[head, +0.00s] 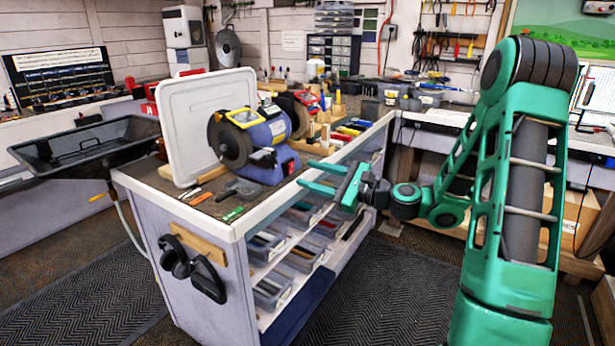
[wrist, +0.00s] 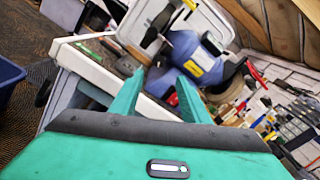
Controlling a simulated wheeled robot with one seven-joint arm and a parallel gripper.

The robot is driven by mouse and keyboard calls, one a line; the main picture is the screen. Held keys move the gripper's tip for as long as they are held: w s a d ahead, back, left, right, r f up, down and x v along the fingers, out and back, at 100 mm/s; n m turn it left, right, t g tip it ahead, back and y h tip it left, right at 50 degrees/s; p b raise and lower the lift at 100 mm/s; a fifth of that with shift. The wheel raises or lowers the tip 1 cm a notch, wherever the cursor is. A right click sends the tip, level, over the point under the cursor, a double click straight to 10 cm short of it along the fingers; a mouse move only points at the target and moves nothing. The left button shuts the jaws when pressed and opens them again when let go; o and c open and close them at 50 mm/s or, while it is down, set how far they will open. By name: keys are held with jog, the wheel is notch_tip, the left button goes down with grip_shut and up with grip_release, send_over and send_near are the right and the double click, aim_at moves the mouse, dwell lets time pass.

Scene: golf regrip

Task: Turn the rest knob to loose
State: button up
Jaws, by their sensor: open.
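A blue bench grinder (head: 268,140) with a dark left wheel (head: 229,144) stands on the workbench; it also shows in the wrist view (wrist: 194,57). A small dark part, perhaps the tool rest (head: 263,157), sits beside that wheel. A round red part (head: 289,167) is low on the grinder's front; I cannot tell whether it is a knob or a switch. The rest knob and its setting cannot be made out for sure. My gripper (head: 304,174) is open and empty, its fingers pointing at the grinder from the bench's right edge, apart from it.
A white board (head: 194,115) leans behind the grinder. A dark hand tool (head: 240,189) and small sticks lie on the bench's front corner. Bins (head: 272,291) fill shelves below. Ear muffs (head: 172,256) hang on the bench's end. A black tray (head: 88,142) stands left.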

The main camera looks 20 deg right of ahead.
aim_at(276, 164)
jog(key=shift+c, duration=0.2)
jog(key=w+a+m, duration=0.1)
jog(key=w+a, duration=0.1)
jog(key=w, duration=0.1)
jog(key=w+a+m+g+y, duration=0.1)
jog(key=w+a, duration=0.1)
jog(key=w, duration=0.1)
jog(key=w+a+m, duration=0.2)
jog(key=w, duration=0.1)
jog(key=shift+a+r+y, duration=0.1)
jog(key=shift+y, duration=0.2)
dwell(0.5)
